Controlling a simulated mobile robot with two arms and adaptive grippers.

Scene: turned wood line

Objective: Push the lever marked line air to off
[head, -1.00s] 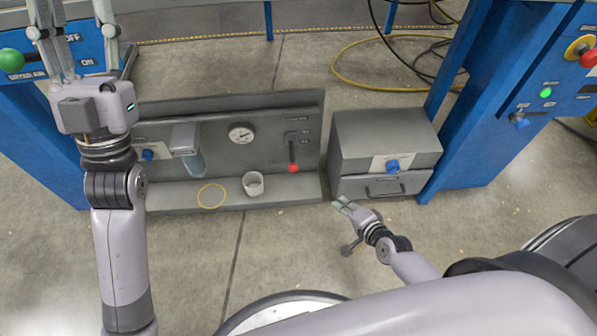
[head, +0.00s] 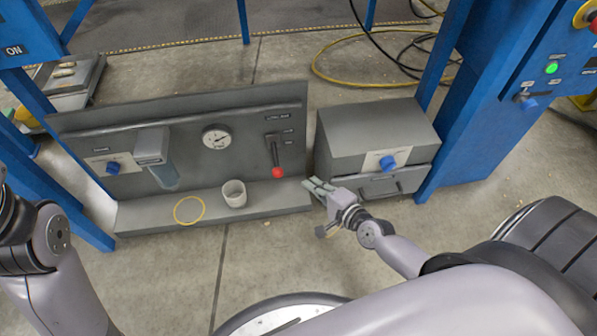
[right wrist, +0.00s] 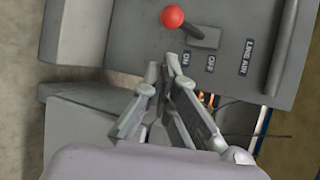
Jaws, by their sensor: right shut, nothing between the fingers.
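The line air lever is on the grey panel (head: 95,130), below its "LINE AIR" label. Its red ball knob (head: 278,172) hangs downward, at the ON end. In the right wrist view the red knob (right wrist: 172,17) is at the top, with the ON, OFF and LINE AIR labels (right wrist: 246,57) beside and right of it. My right gripper (head: 313,185) is shut and empty, a little right of and below the knob, apart from it. It also shows in the right wrist view (right wrist: 162,70). My left gripper is out of view; only part of my left arm shows.
A grey box with a blue knob (head: 388,162) stands just right of the panel, close to my right gripper. A white cup (head: 234,193) and a yellow ring (head: 189,210) are on the panel's ledge. A gauge (head: 216,137) is left of the lever. Floor in front is clear.

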